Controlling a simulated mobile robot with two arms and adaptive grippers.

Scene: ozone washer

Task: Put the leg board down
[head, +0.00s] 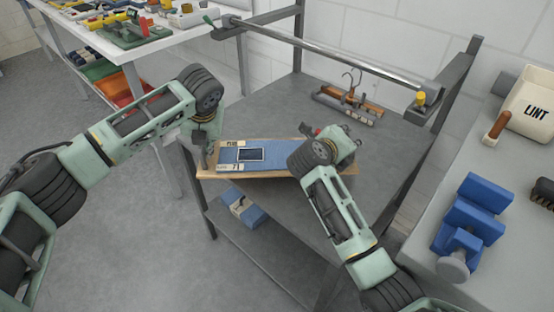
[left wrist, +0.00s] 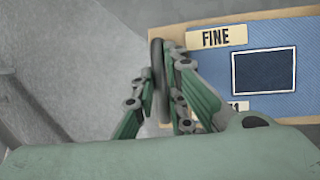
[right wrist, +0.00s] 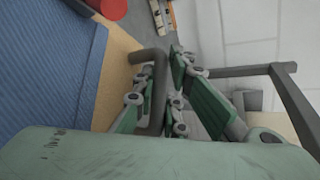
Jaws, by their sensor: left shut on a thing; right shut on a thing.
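The leg board (head: 275,151) is a blue ribbed board with a tan wooden border, a dark square panel and pale labels. It lies across the front left of the grey bench. I cannot tell whether it touches the bench top. In the left wrist view the board (left wrist: 215,62) shows its "FINE" label. My left gripper (head: 206,162) is shut on the dark handle (left wrist: 157,80) at its left end. My right gripper (head: 340,148) is shut on the dark bent handle (right wrist: 152,110) at its right end. My right wrist hides part of the board.
A metal bar (head: 330,52) spans above. A blue labelled object (head: 243,207) sits on the lower shelf. The right counter holds blue blocks (head: 475,212) and a LINT bin (head: 530,105).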

